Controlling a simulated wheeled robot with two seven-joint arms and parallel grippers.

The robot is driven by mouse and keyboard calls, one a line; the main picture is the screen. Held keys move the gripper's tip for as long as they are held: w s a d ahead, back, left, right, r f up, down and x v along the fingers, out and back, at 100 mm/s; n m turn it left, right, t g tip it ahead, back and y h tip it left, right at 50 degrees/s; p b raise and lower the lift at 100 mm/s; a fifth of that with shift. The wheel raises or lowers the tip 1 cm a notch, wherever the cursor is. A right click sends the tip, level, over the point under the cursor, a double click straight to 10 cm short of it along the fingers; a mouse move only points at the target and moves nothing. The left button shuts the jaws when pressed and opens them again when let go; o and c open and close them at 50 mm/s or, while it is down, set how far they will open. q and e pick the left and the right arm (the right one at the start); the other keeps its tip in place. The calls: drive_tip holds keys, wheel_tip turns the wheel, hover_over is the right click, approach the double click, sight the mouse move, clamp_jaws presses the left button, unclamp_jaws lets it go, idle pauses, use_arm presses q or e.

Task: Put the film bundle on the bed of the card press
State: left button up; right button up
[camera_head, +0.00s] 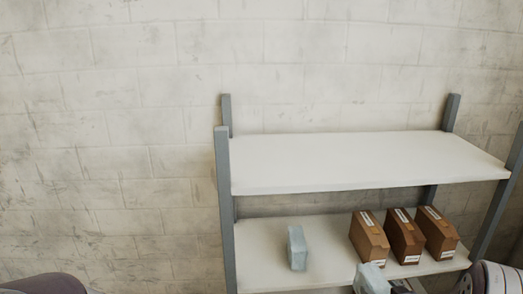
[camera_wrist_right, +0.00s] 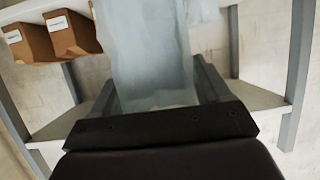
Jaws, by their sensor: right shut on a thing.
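A pale blue, cloudy film bundle (camera_wrist_right: 150,50) fills the middle of the right wrist view, between the two dark fingers of my right gripper (camera_wrist_right: 157,88). My right gripper is shut on it. In the head view this held bundle (camera_head: 371,280) shows at the bottom edge, in front of the shelf, partly cut off. A second pale blue bundle (camera_head: 298,248) stands upright on the lower shelf; part of it also shows behind the held one in the wrist view (camera_wrist_right: 205,10). My left gripper is out of view. The card press is not in view.
A grey-post rack has a bare upper shelf (camera_head: 350,160) and a lower shelf (camera_head: 262,262). Three brown boxes with white labels (camera_head: 405,237) stand on the lower shelf, right of the standing bundle. A pale block wall (camera_head: 120,130) is behind.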

drive_tip(key=shift+d+r+m+h, duration=0.3)
drive_tip(key=shift+d+r, duration=0.35)
drive_tip(key=shift+r, duration=0.35)
drive_tip(key=shift+w+d+f+m+h, duration=0.1)
drive_tip(key=shift+w+f+m+h, duration=0.2)
drive_tip(key=shift+h, duration=0.1)
drive_tip(key=a+f, duration=0.1)
drive_tip(key=f, duration=0.1)
drive_tip(key=s+a+f+m+h, duration=0.1)
drive_tip(key=a+f, duration=0.1)
drive_tip(key=s+a+f+h, duration=0.1)
drive_tip(key=f, duration=0.2)
drive_tip(key=shift+s+a+m, duration=0.2)
drive_tip(key=shift+a+m, duration=0.1)
drive_tip(key=shift+m, duration=0.1)
drive_tip(key=s+a+f+n+y, duration=0.1)
drive_tip(key=s+a+f, duration=0.3)
drive_tip(key=a+f, duration=0.2)
drive_tip(key=shift+a+f+y, duration=0.3)
drive_tip(key=shift+a+f, duration=0.1)
drive_tip(key=shift+a, duration=0.75)
drive_tip(key=shift+d, duration=0.15)
